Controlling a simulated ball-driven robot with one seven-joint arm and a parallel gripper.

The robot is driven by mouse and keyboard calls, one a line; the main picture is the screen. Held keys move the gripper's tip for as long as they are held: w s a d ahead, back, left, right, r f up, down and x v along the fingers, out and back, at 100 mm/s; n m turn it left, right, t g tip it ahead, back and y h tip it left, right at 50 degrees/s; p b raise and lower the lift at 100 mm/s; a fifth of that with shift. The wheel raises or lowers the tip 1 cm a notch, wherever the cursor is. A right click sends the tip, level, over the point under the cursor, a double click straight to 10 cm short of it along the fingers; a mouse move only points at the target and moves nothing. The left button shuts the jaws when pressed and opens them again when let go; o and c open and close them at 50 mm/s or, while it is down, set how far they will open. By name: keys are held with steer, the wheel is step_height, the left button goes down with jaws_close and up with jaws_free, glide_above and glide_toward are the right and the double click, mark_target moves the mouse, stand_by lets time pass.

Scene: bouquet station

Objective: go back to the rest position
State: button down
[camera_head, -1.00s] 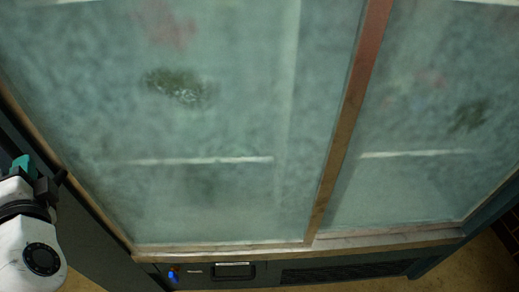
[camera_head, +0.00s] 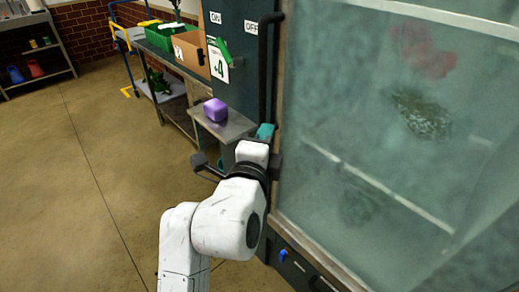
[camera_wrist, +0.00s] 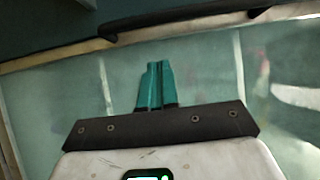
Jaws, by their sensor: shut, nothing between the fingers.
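My gripper (camera_head: 265,131) is at the end of my white arm, in front of the left edge of a tall glass-doored cabinet (camera_head: 291,240). In the wrist view its teal fingers (camera_wrist: 154,68) are together with nothing between them. The frosted glass lies beyond the fingertips. I cannot tell how close the fingers are to the cabinet.
A dark vertical handle (camera_head: 268,65) is on the cabinet's side. A green crate (camera_head: 166,37) and a cardboard box (camera_head: 190,54) stand behind. Open floor (camera_head: 70,190) lies to the left.

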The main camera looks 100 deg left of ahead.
steer(key=shift+s+d, duration=0.2)
steer(key=shift+d, duration=1.95)
